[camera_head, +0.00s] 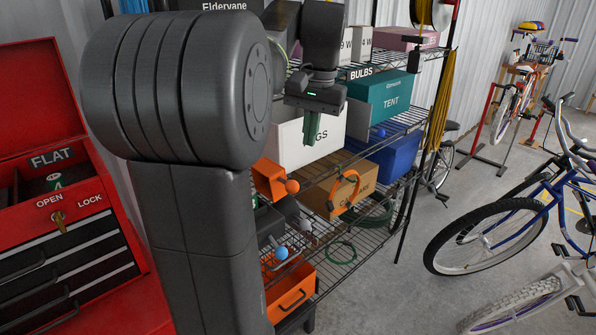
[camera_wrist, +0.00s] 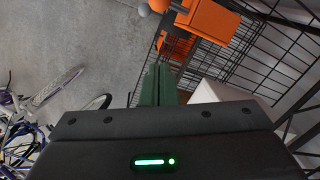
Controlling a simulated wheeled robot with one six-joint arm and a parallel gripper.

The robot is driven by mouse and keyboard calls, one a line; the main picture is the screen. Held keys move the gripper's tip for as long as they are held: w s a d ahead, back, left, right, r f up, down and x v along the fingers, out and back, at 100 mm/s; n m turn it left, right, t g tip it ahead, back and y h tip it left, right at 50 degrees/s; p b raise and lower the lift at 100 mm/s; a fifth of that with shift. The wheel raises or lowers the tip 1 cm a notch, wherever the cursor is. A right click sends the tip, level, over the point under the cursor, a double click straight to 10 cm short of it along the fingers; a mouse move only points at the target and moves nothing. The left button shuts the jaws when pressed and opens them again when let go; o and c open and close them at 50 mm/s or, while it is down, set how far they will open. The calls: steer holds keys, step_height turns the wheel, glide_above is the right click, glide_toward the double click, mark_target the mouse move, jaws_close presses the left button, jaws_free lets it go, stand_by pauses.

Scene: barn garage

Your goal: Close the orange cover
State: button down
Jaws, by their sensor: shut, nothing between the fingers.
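An orange boxy piece, which looks like the orange cover (camera_head: 268,178), stands tilted above the shelf beside my arm, with an orange ball knob (camera_head: 292,186) at its right. Its left part is hidden behind my arm. An orange body also shows at the top of the wrist view (camera_wrist: 208,22); I cannot tell for sure which orange part it is. My gripper (camera_head: 304,122) points down in front of a white box, above and to the right of the orange piece. Its green fingers (camera_wrist: 158,85) are together and hold nothing.
A wire shelf (camera_head: 335,262) carries a white box (camera_head: 300,140), a teal tent box (camera_head: 385,100), a blue bin (camera_head: 390,158) and a cardboard box (camera_head: 335,192). An orange drawer-like box (camera_head: 290,297) sits lower. A red tool chest (camera_head: 60,240) is left; bikes stand right.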

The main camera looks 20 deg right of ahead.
mark_target(278, 185)
steer(key=s+a+f+m+p, duration=0.2)
steer(key=a+f, duration=0.1)
steer(key=f, duration=0.5)
steer(key=shift+f, duration=0.15)
steer(key=shift+s, duration=0.15)
stand_by(0.3)
steer(key=shift+b, duration=0.4)
